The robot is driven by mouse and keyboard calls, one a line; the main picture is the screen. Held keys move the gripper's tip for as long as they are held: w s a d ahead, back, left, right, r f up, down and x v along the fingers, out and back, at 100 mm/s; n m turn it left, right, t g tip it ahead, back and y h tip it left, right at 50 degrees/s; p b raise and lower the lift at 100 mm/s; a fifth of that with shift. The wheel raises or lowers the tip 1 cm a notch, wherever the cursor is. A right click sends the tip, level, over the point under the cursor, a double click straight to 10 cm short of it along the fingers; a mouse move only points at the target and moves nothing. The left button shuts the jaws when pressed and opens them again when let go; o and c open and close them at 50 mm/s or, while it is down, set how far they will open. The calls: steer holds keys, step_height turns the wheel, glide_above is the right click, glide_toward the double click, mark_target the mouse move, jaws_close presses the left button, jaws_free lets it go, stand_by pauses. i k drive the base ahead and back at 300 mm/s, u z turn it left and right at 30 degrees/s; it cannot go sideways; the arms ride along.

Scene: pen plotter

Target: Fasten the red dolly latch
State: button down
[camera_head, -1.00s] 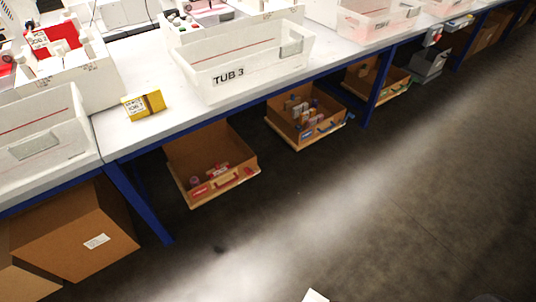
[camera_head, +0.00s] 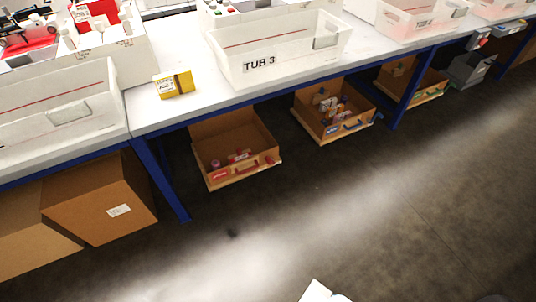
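The red-marked dolly (camera_head: 215,184) stands on the floor under the bench and carries an open brown box (camera_head: 222,133). Its front has a red label (camera_head: 220,173), a red handle (camera_head: 246,167) and a small red piece (camera_head: 270,160) at the right, which may be the latch. Whether the latch is fastened is too small to tell. A few small red and purplish items lie in the box. My gripper is not in view; a white piece at the bottom edge may be part of my arm.
A blue-marked dolly box (camera_head: 345,128) and a green-marked one (camera_head: 428,94) stand farther right under the bench. Blue bench legs (camera_head: 160,180) flank the red dolly. Closed cartons (camera_head: 95,200) stand at left. Tub 3 (camera_head: 260,82) sits above. The floor in front (camera_head: 300,215) is clear.

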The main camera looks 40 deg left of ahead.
mark_target(270, 161)
steer(key=z, duration=0.65)
steer(key=i, duration=0.1)
steer(key=u, duration=2.7)
steer(key=k, duration=0.55)
steer(key=u, duration=0.15)
steer(key=i, duration=0.55)
steer(key=z, duration=0.1)
